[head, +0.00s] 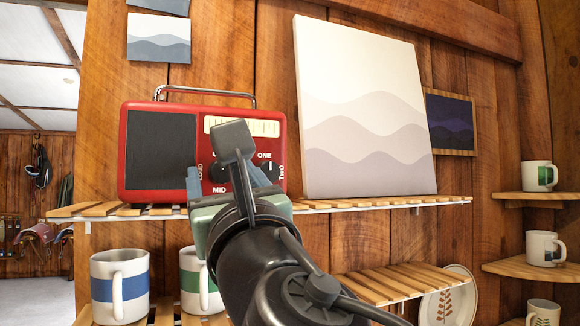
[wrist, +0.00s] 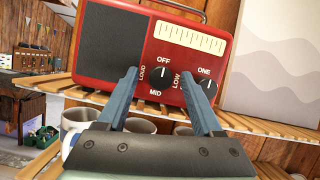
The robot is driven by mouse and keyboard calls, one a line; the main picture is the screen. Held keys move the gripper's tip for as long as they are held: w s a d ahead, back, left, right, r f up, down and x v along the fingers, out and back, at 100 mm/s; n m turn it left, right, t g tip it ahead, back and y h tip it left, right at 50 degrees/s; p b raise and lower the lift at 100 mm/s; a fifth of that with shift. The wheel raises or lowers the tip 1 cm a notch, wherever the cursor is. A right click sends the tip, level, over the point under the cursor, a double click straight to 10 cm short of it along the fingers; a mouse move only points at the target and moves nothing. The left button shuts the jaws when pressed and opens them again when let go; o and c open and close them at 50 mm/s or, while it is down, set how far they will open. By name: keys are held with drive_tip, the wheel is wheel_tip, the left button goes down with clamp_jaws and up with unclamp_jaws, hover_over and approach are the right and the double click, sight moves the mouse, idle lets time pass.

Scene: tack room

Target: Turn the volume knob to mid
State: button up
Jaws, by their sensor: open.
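The red radio (head: 160,112) stands on a slatted wooden shelf; it also fills the upper wrist view (wrist: 120,20). Its black volume knob (wrist: 159,78) has OFF above, LOUD left, LOW right and MID below. The white mark on the knob appears to point up towards OFF. My gripper (wrist: 160,73) is open, with one blue-grey finger on each side of the knob in the wrist view. I cannot tell whether the fingers touch it. In the head view my gripper (head: 213,162) hides much of the radio's lower right front.
A second knob (wrist: 209,88) marked ONE sits just right of my right finger. The slatted shelf (head: 385,201) runs below the radio, and a large wave picture (head: 350,80) stands to its right. Mugs (head: 120,287) stand on a lower shelf.

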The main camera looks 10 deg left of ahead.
clamp_jaws()
idle(0.3)
